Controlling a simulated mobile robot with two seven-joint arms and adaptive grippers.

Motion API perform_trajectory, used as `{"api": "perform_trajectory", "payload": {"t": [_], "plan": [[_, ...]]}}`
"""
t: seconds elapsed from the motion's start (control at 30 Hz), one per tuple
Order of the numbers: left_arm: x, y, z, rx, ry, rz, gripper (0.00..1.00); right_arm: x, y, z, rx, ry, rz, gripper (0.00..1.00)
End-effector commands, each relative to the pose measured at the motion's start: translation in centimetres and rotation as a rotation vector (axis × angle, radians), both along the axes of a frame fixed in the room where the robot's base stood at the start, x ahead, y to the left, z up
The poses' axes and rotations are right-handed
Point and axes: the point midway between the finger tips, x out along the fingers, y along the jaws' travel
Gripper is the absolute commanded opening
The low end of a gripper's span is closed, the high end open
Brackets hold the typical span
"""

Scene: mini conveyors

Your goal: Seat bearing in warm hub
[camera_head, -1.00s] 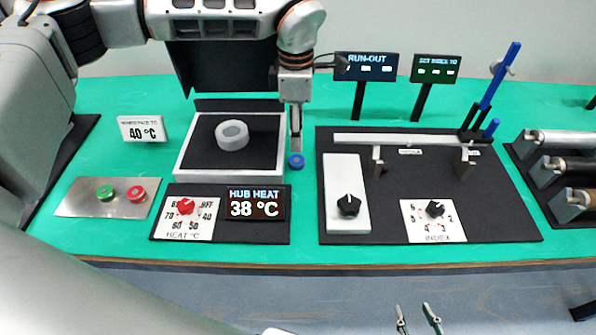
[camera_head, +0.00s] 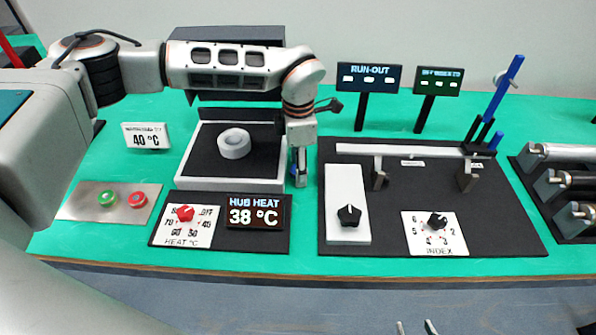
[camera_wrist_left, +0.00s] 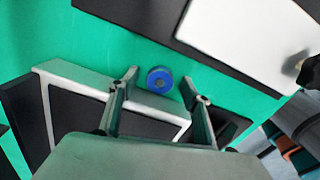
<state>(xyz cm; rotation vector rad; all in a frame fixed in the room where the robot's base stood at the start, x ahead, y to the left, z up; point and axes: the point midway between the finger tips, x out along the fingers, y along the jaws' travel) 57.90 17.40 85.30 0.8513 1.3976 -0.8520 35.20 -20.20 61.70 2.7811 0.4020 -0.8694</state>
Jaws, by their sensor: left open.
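The grey ring-shaped hub (camera_head: 234,143) lies on the black top of the white-edged heater plate (camera_head: 185,182). A small blue round piece with a dark centre, which looks like the bearing (camera_wrist_left: 160,79), stands on the green table beside the plate's edge. My left gripper (camera_head: 299,178) points down over it; in the head view its fingers mostly hide the piece. In the left wrist view the gripper (camera_wrist_left: 160,88) is open, one finger on each side of the bearing, not clamped on it. My right gripper (camera_head: 416,328) shows only its separated fingertips at the bottom edge.
The hub heat display (camera_head: 255,211) reads 38 °C, and a white sign (camera_head: 147,136) reads 40 °C. The heat dial (camera_head: 185,213) and green and red buttons (camera_head: 108,199) are in front. A black board (camera_head: 460,215) with a white rail (camera_head: 400,150) stands to the right.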

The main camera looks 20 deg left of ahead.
Motion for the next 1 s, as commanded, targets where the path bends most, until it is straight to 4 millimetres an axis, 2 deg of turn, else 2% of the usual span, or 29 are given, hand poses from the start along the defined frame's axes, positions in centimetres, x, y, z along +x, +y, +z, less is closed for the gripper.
{"api": "perform_trajectory", "payload": {"t": [0.17,0.27,0.33,0.37,0.43,0.47,0.77,1.0], "plan": [[0.0,0.0,0.0,0.0,-0.001,0.0,0.48,0.0,0.0,0.0,-0.001,0.0,0.0,0.4],[0.0,0.0,0.0,0.0,0.0,0.0,0.27,0.0,0.0,0.0,-0.001,0.0,0.0,0.4],[0.0,0.0,0.0,0.0,0.0,0.0,0.09,0.0,0.0,0.0,-0.001,0.0,0.0,0.4],[0.0,0.0,0.0,0.0,0.0,0.0,0.06,0.0,0.0,0.0,-0.001,0.0,0.0,0.4],[0.0,0.0,0.0,0.0,0.0,0.0,0.06,0.0,0.0,0.0,-0.001,0.0,0.0,0.4],[0.0,0.0,0.0,0.0,0.0,0.0,0.02,0.0,0.0,0.0,-0.001,0.0,0.0,0.4],[0.0,0.0,0.4,0.0,-0.001,0.0,0.02,0.1,-0.1,0.1,-0.001,-0.001,0.0,0.4],[0.1,0.0,2.9,0.0,-0.004,0.001,0.02,0.1,-0.1,0.3,0.0,-0.003,-0.001,0.4]]}}
